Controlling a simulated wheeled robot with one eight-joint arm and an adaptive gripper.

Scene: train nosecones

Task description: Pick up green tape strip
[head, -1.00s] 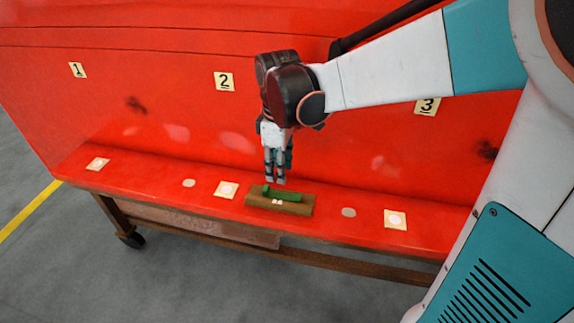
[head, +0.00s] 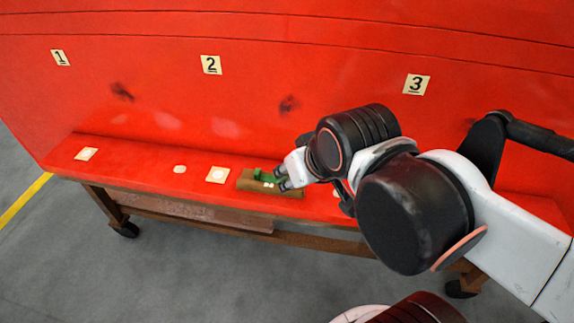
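The green tape strip (head: 267,175) lies on a brown block (head: 251,187) on the red ledge, in the head view. My gripper (head: 279,178) is at the right part of the strip, reaching in from the right, with its fingertips very close to it. The fingers look apart, one above and one below. Whether they touch the strip is too small to tell. My gripper and wrist hide the right end of the block and perhaps part of the strip.
The red ledge (head: 130,155) runs along a tall red wall (head: 300,60) with labels 1, 2 and 3. A pale square (head: 218,174) and a round spot (head: 180,169) lie left of the block. The floor in front is clear.

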